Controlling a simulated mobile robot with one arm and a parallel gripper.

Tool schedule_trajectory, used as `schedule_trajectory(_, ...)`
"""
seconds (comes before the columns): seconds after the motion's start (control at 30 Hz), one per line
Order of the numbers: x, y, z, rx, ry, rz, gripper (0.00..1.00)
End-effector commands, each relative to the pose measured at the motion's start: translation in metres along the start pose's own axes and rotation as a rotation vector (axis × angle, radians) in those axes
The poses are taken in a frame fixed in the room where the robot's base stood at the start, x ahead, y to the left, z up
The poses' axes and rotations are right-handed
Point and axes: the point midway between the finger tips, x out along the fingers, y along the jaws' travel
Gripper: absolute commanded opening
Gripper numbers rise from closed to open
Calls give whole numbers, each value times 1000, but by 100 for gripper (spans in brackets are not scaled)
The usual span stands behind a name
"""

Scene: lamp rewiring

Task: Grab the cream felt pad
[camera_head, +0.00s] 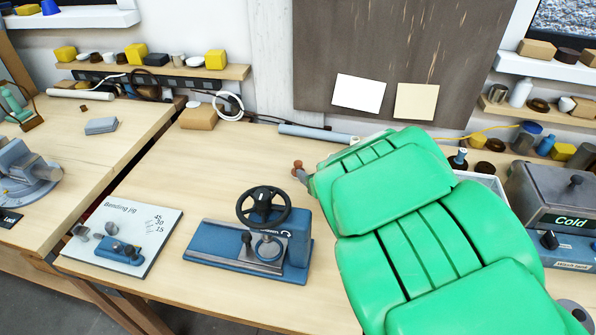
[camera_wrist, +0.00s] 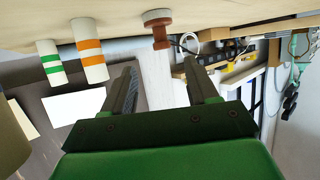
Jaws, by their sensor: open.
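I cannot pick out the cream felt pad for certain in either view. In the wrist view, a small brown post (camera_wrist: 160,40) with a pale disc (camera_wrist: 157,15) at its table end stands just beyond my fingers; I cannot tell whether that disc is felt. My gripper (camera_wrist: 164,78) is open, with nothing between its two dark fingers. The brown post (camera_head: 297,166) also shows in the head view, at the left end of my green arm. That arm hides most of my gripper and the bench behind it there.
A blue device with a black handwheel (camera_head: 263,206) and a bending jig board (camera_head: 125,235) stand left of my arm. Two banded cylinders (camera_wrist: 89,50) (camera_wrist: 50,63) stand near the post. A grey machine marked Cold (camera_head: 555,195) is at right. The bench's left middle is clear.

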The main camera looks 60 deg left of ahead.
Motion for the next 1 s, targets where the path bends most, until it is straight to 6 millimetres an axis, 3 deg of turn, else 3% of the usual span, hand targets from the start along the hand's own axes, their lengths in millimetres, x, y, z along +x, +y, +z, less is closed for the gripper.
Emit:
schedule_trajectory(0.47, 28, -1, 0, -1, -1, -2, 58)
schedule_trajectory(0.83, 66, -4, -2, 0, 3, -3, 58)
schedule_trajectory(1.0, 72, -4, -1, 0, -1, -1, 58)
